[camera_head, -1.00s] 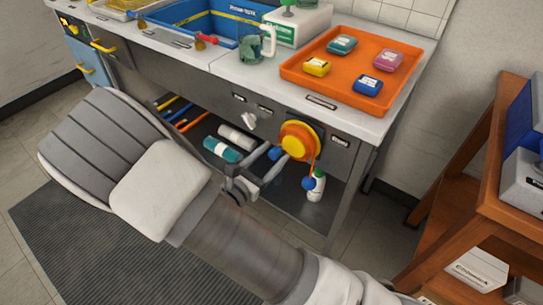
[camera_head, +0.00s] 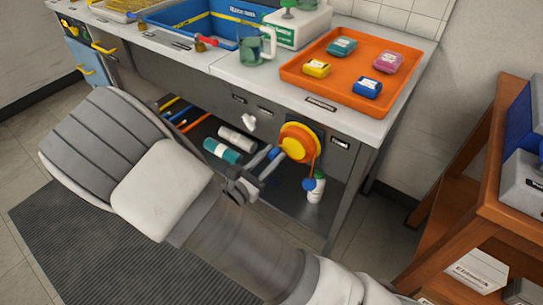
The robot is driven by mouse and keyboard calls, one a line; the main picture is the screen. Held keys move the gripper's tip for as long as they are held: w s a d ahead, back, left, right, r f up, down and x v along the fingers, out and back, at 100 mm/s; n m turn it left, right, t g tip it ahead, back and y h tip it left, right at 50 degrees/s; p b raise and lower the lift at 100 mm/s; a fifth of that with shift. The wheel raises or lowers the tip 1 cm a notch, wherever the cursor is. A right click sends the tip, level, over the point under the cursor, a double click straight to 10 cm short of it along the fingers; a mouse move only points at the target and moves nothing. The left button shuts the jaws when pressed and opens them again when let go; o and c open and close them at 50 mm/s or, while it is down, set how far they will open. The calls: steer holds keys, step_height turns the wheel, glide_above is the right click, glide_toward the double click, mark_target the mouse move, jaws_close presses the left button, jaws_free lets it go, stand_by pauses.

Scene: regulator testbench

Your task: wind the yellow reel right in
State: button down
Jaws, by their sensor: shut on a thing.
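The yellow reel (camera_head: 297,143) with an orange rim is mounted on the grey front panel of the bench. A blue crank knob (camera_head: 274,153) sticks out at its left side. An orange cord hangs from the reel's right side, with a blue ball (camera_head: 309,184) at its lower end, beside a white bottle with a green top. My gripper (camera_head: 269,160) reaches up from the lower left and is shut on the blue knob. The fingertips hide part of the knob.
A white knob (camera_head: 250,122) sits on the panel left of the reel. A white roll and a teal roll (camera_head: 222,151) lie on the shelf below. An orange tray (camera_head: 322,83) stands on the bench top. A wooden shelf (camera_head: 478,190) stands at the right, with bare floor between.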

steer(key=shift+a+r+m, duration=0.1)
steer(key=shift+r+m, duration=0.3)
steer(key=shift+m, duration=0.8)
steer(key=shift+r+m, duration=0.4)
steer(key=shift+m, duration=0.8)
steer(key=c, duration=0.6)
jaws_free()
steer(key=p+v, duration=0.3)
steer(key=v, duration=1.4)
steer(key=shift+s+a, duration=0.15)
steer(key=shift+a, duration=0.05)
